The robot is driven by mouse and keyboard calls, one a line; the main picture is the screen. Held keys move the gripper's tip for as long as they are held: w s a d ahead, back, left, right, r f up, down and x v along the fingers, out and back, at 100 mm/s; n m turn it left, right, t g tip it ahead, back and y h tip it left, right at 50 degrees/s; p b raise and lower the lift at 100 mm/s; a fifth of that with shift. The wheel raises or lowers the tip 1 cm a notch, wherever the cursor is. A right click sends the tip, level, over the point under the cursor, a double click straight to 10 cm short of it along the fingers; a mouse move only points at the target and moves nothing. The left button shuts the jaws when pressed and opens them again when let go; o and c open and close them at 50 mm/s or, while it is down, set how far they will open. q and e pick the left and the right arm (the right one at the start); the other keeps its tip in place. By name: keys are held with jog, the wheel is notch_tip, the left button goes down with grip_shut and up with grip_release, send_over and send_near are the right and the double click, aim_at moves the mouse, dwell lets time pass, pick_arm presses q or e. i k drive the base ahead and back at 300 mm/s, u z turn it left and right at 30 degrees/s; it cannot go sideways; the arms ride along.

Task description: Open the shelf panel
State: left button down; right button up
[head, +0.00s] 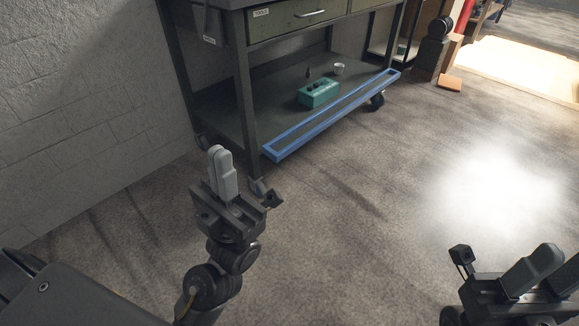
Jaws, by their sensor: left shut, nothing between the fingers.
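The shelf panel looks to be the long blue frame (335,117) along the front edge of the cart's lower shelf (229,114). It has a narrow opening along its length; its exact tilt is hard to tell. My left gripper (219,150) is shut and empty, its grey fingers pointing up. In the picture it is below and left of the panel's left end, apart from it. My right gripper (549,270) is at the bottom right corner, far from the panel and partly cut off by the picture edge, so its finger gap is unclear.
A teal bottle holder (319,94), a small dark item (308,72) and a light cup (339,69) stand on the lower shelf. The cart has a drawer (297,22) above and wheels below. A block wall (80,110) is at left. The floor in front is clear.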

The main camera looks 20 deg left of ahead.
aim_at(277, 150)
jog(key=k, duration=1.05)
jog(key=z, duration=0.8)
jog(key=i, duration=1.3)
jog(key=u, duration=0.75)
jog(key=i, duration=0.5)
jog(key=u, duration=0.5)
jog(key=i, duration=0.95)
